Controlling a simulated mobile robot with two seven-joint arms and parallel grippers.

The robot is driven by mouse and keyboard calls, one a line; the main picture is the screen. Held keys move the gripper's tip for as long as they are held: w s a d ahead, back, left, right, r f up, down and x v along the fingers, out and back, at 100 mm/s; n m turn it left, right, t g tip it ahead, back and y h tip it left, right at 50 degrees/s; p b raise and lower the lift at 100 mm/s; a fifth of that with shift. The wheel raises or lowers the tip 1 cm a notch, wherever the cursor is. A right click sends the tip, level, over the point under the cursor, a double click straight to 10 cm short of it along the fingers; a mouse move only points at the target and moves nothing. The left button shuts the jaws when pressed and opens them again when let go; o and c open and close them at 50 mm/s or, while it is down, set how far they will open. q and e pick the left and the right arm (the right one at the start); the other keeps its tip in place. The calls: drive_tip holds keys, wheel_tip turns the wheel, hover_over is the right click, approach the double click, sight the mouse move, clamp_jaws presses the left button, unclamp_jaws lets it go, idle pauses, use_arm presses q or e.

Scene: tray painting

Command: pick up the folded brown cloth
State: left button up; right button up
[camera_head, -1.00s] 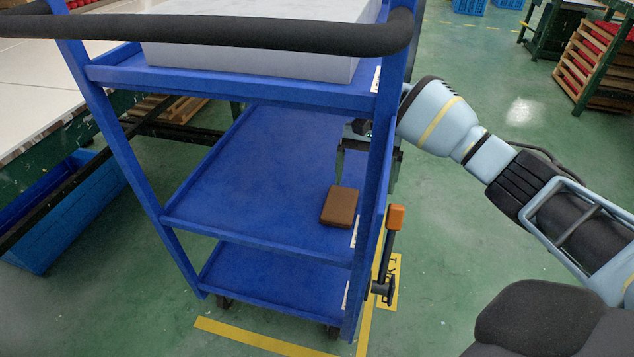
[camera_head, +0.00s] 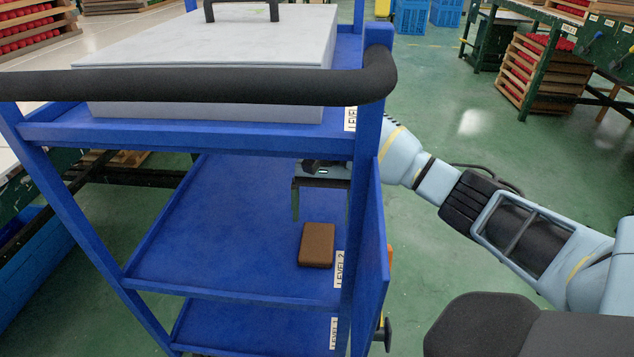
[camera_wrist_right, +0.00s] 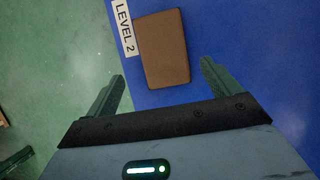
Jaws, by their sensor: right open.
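The folded brown cloth (camera_head: 317,245) lies flat on the blue cart's middle shelf (camera_head: 210,235), near its right front corner, beside the LEVEL 2 label. My right gripper (camera_head: 320,200) reaches in from the right side of the cart, between the top and middle shelves. It is partly hidden behind the cart's corner post. In the right wrist view the two fingers (camera_wrist_right: 160,90) are apart and empty, and the cloth (camera_wrist_right: 163,48) lies just ahead of and between them. My left gripper does not show.
A large pale box (camera_head: 205,70) with a dark handle sits on the cart's top shelf, above my right gripper. A black push bar (camera_head: 200,90) crosses the cart's near side. A blue post (camera_head: 362,190) stands close to my right arm. The shelf left of the cloth is bare.

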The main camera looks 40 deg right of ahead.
sight(318, 237)
drive_tip(key=x, duration=0.3)
drive_tip(key=b+x, duration=0.1)
drive_tip(key=x, duration=0.1)
drive_tip(key=shift+w+a, duration=0.15)
drive_tip(key=shift+a, duration=0.2)
drive_tip(key=c, duration=1.1)
drive_tip(key=shift+o, duration=0.2)
drive_tip(key=shift+r, duration=0.1)
drive_tip(key=shift+r, duration=0.5)
wheel_tip(318, 237, up, 3)
drive_tip(key=shift+f+p, duration=0.1)
drive_tip(key=shift+p, duration=0.55)
drive_tip(key=s+d+r+p, duration=0.1)
drive_tip(key=s+d+p, duration=0.2)
drive_tip(key=s, duration=1.2)
drive_tip(key=shift+s+p, duration=0.35)
drive_tip(key=shift+p, duration=0.15)
